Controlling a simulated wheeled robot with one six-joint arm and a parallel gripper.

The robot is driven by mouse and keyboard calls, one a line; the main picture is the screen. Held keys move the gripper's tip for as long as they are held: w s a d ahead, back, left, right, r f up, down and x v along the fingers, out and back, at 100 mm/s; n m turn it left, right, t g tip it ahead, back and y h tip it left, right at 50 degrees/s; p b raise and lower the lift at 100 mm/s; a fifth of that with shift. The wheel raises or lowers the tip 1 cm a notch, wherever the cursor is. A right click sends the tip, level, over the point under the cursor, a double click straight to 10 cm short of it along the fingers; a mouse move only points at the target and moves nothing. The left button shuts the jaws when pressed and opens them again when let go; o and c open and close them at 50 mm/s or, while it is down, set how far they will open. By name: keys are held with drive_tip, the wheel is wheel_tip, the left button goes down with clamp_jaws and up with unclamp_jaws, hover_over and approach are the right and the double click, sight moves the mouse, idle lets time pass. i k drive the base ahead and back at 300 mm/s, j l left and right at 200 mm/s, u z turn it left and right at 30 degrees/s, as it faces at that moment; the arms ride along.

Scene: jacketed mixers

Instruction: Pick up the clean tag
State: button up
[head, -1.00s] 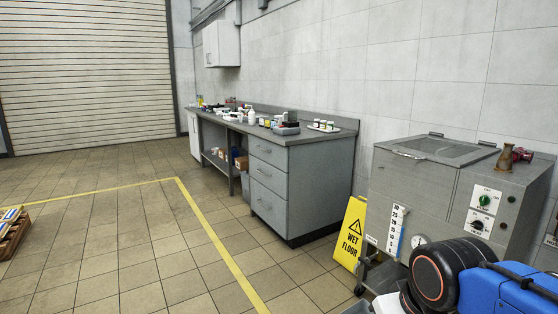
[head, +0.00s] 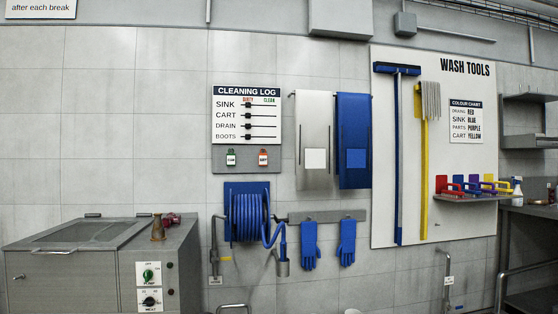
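A green tag (head: 231,157) hangs on the grey lower strip of the cleaning log board (head: 247,118) on the wall. Its lettering is too small to read. A red-orange tag (head: 263,157) hangs to its right on the same strip. The board has rows for sink, cart, drain and boots, with black sliders between columns headed dirty and clean. My gripper is not in view.
A grey jacketed tank (head: 75,270) with a control panel stands at the lower left. A blue hose reel (head: 247,215) and blue gloves (head: 310,245) hang below the board. Aprons (head: 353,120) and a wash tools board (head: 410,215) are to the right.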

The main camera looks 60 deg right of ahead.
sight(230, 157)
drive_tip(key=z, duration=1.35)
